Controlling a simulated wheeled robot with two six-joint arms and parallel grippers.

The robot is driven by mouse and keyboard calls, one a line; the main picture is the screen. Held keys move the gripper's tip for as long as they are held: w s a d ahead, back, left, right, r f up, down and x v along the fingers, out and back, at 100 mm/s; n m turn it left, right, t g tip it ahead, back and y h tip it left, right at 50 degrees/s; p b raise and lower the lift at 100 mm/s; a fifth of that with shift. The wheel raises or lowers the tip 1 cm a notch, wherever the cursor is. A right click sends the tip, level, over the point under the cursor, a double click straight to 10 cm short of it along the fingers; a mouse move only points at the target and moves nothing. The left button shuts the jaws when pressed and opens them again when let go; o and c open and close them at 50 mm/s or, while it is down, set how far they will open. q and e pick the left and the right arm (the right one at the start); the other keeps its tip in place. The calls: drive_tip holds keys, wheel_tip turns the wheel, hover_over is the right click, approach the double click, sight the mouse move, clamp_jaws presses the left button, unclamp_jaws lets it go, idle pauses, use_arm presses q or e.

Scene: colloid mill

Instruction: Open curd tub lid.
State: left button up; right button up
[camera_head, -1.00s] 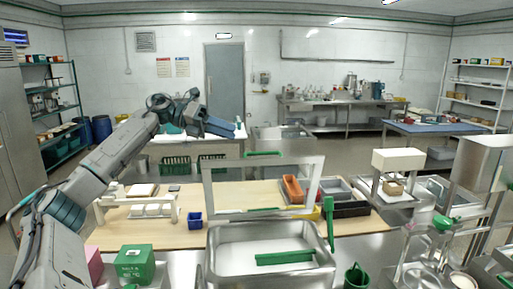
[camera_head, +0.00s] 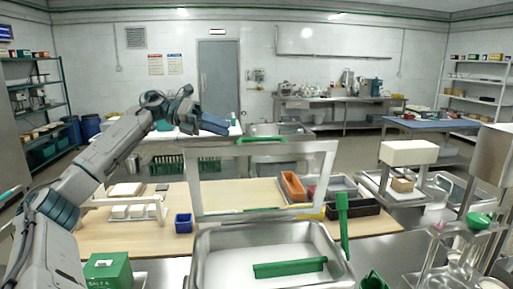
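The curd tub appears to be the steel tub (camera_head: 205,268) at the bottom centre, with a white interior and a green bar (camera_head: 290,268) inside. Its lid looks like the clear panel in a pale frame (camera_head: 196,185), with a green handle (camera_head: 262,140) on its top edge. The lid stands raised at the tub's back edge, and the tub is uncovered. My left gripper (camera_head: 218,127) is in the air up and left of the handle, apart from the lid, and holds nothing visible. Its finger gap is unclear. My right gripper is out of view.
A wooden table (camera_head: 110,237) behind the tub bears a white rack (camera_head: 125,202), a blue cup (camera_head: 183,223) and an orange bin (camera_head: 292,187). A green upright handle (camera_head: 343,225) stands at the tub's right. A green box (camera_head: 108,271) sits at front left.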

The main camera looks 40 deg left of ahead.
sight(257, 140)
use_arm(q)
drive_tip(key=p+x, duration=0.6)
drive_tip(key=x, duration=0.3)
drive_tip(key=shift+w+d+f, duration=0.15)
drive_tip(key=shift+w+d, duration=0.05)
drive_tip(key=shift+w, duration=0.15)
drive_tip(key=shift+w+d+f, duration=0.15)
drive_tip(key=shift+w+d, duration=0.05)
drive_tip(key=shift+d+f, duration=0.1)
drive_tip(key=shift+d, duration=0.15)
clamp_jaws()
